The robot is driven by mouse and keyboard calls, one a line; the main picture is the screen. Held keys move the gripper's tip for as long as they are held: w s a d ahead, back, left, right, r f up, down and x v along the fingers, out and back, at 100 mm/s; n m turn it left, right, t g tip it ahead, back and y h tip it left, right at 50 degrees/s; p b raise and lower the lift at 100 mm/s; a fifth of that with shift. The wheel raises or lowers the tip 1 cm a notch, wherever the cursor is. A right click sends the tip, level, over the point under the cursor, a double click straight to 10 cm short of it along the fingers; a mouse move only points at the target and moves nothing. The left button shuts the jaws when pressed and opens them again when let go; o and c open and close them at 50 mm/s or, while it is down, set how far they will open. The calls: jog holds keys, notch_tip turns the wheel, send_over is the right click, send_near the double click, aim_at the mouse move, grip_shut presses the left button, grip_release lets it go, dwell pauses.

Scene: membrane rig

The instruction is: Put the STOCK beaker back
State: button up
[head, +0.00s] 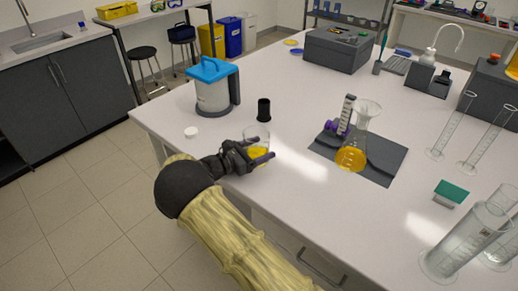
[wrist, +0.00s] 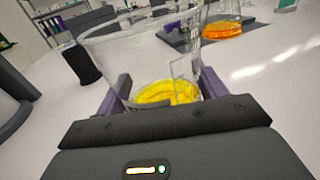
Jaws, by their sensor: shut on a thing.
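My gripper (head: 254,155) is shut on a clear glass beaker (head: 257,144) near the front left edge of the bench. The beaker holds a little yellow liquid. In the wrist view the beaker (wrist: 140,62) stands between the purple finger pads, with the yellow liquid (wrist: 166,93) low in it. I cannot read any label on it. I cannot tell whether its base touches the bench. A conical flask (head: 354,140) with orange liquid stands on a dark grey mat (head: 384,166) to the right. A purple and white upright item (head: 343,119) is beside the flask.
A blue-lidded jug (head: 213,88), a black cylinder (head: 264,110) and a small white cap (head: 191,132) are near my gripper. Measuring cylinders (head: 450,130), a large glass vessel (head: 460,245) and a green-topped box (head: 451,193) stand at the right. White bench (head: 290,200) is clear between gripper and mat.

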jog(key=shift+f, duration=0.1)
jog(key=o, duration=1.2)
jog(key=shift+w, duration=0.1)
jog(key=shift+c, duration=0.2)
jog(key=shift+d, duration=0.15)
jog(key=b+v, duration=0.1)
jog(key=v, duration=1.1)
